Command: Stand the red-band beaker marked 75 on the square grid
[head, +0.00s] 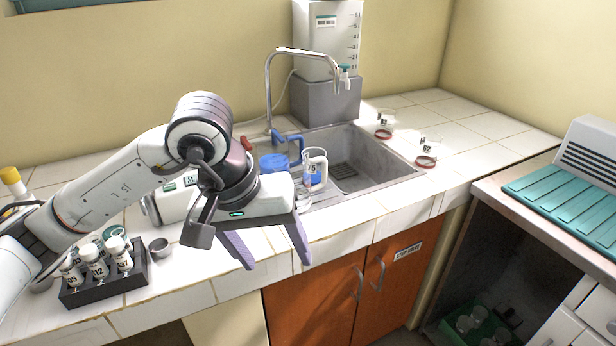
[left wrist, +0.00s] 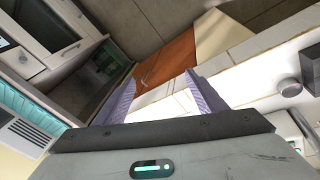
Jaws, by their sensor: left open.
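My left gripper (head: 270,252) is open and empty, its purple fingers pointing down in front of the counter edge. In the left wrist view the two fingers (left wrist: 160,98) are apart with nothing between them. A clear vessel with a tag that looks like 75 (head: 312,168) stands at the sink's near left rim, just beyond my gripper; blue shows below its tag, and its band is unclear. I cannot identify the square grid.
A dark rack of capped vials (head: 104,284) stands at the counter's left. The sink (head: 385,168) has a tall tap (head: 270,85) behind it. A white tank (head: 328,40) stands at the back. A teal slatted surface (head: 565,205) is at right. Tiles around the red rings are mostly clear.

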